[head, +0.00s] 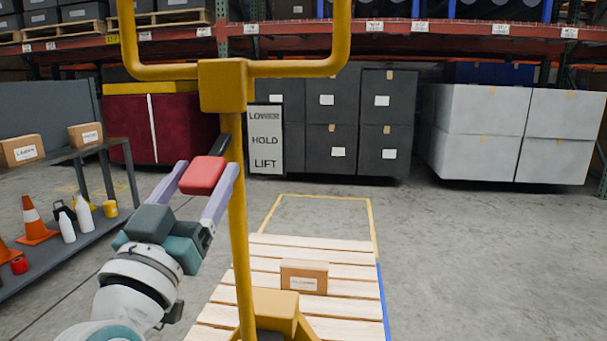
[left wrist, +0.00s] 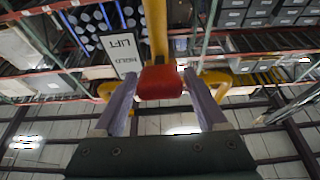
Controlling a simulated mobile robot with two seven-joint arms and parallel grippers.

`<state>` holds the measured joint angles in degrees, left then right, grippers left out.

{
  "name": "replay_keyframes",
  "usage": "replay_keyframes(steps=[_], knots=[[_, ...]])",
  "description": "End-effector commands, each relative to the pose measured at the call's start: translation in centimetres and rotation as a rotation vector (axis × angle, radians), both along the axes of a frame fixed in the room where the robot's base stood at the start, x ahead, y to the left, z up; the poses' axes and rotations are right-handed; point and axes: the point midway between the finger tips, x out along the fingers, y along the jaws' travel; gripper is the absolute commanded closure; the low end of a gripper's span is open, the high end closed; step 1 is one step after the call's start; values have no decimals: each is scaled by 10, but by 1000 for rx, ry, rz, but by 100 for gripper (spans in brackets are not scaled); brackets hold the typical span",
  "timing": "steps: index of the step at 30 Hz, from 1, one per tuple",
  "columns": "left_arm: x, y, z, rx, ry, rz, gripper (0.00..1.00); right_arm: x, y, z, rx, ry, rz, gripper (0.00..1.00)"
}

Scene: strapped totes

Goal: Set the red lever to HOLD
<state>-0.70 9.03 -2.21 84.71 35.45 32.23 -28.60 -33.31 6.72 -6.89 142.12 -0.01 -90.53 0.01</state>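The red lever's handle (head: 203,175) joins a dark arm at the yellow post (head: 240,230). It points down and toward me. My left gripper (head: 204,180) has one finger on each side of the red handle, with no clear gap, so it looks shut on it. The left wrist view shows the red handle (left wrist: 160,82) between the two fingertips. A sign (head: 265,140) behind the post reads LOWER, HOLD and LIFT from top to bottom. My right gripper is not in view.
A slatted pallet (head: 345,272) with a small carton (head: 304,276) lies beyond the post. A grey bench (head: 65,250) with cones and bottles stands at left. Dark totes (head: 388,100) and white totes (head: 565,145) stand behind. The floor at right is clear.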

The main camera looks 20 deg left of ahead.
Motion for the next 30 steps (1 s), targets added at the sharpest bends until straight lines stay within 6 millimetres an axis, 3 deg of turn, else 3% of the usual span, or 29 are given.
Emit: replay_keyframes(steps=[2, 19, 30], knots=[[0, 0, 0, 0, 0, 0, 36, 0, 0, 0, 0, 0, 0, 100], [0, 0, 0, -1, 0, 0, 100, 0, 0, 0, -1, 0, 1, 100], [0, 0, 0, -1, 0, 0, 100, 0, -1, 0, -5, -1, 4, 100]])
